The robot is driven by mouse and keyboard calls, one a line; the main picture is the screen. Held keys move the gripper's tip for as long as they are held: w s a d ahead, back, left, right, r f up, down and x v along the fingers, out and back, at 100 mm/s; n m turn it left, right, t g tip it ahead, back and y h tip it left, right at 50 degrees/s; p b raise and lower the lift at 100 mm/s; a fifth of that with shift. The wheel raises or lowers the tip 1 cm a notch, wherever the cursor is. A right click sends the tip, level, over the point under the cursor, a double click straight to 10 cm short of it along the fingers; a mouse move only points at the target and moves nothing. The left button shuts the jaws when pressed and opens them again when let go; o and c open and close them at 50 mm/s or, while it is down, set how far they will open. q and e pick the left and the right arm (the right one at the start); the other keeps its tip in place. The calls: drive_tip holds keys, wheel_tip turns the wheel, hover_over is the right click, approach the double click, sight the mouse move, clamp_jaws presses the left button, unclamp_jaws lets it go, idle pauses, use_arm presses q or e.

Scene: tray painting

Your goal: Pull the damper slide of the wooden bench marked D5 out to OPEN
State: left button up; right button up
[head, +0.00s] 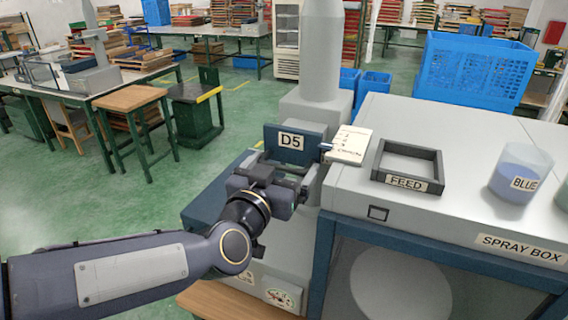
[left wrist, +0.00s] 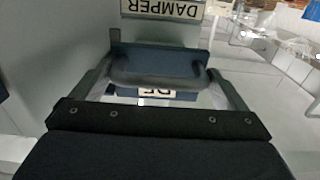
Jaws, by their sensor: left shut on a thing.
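The damper slide (head: 283,133) is a dark blue plate labelled D5, standing out from a grey housing (head: 305,112) in the head view. In the left wrist view the blue slide (left wrist: 160,58) shows below an upside-down DAMPER label (left wrist: 165,8). My left gripper (head: 288,165) is in front of the slide. In the left wrist view my left gripper (left wrist: 158,72) is shut on the slide's dark bar handle, partly covering a second label. The slide's exact travel is hard to tell. My right gripper is not in view.
A white card (head: 350,143) with print stands right of the slide. The grey spray box (head: 470,215) is close on the right, with a FEED frame (head: 408,185) and a BLUE cup (head: 518,172) on top. A wooden bench edge (head: 215,302) shows below. Open green floor lies left.

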use_arm(q)
drive_tip(key=shift+f, duration=0.1)
drive_tip(key=o, duration=1)
drive_tip(key=shift+s, duration=0.1)
drive_tip(key=shift+o, duration=0.2)
drive_tip(key=v, duration=0.8)
drive_tip(key=shift+s+a, duration=0.1)
drive_tip(key=shift+a, duration=0.1)
drive_tip(key=s+a+f+n+g+y, duration=0.3)
drive_tip(key=s+a+f+n+g, duration=0.3)
drive_tip(key=s+a+f+g, duration=0.5)
drive_tip(key=s+a+f, duration=0.5)
drive_tip(key=s+f, duration=0.1)
drive_tip(key=shift+f, duration=0.35)
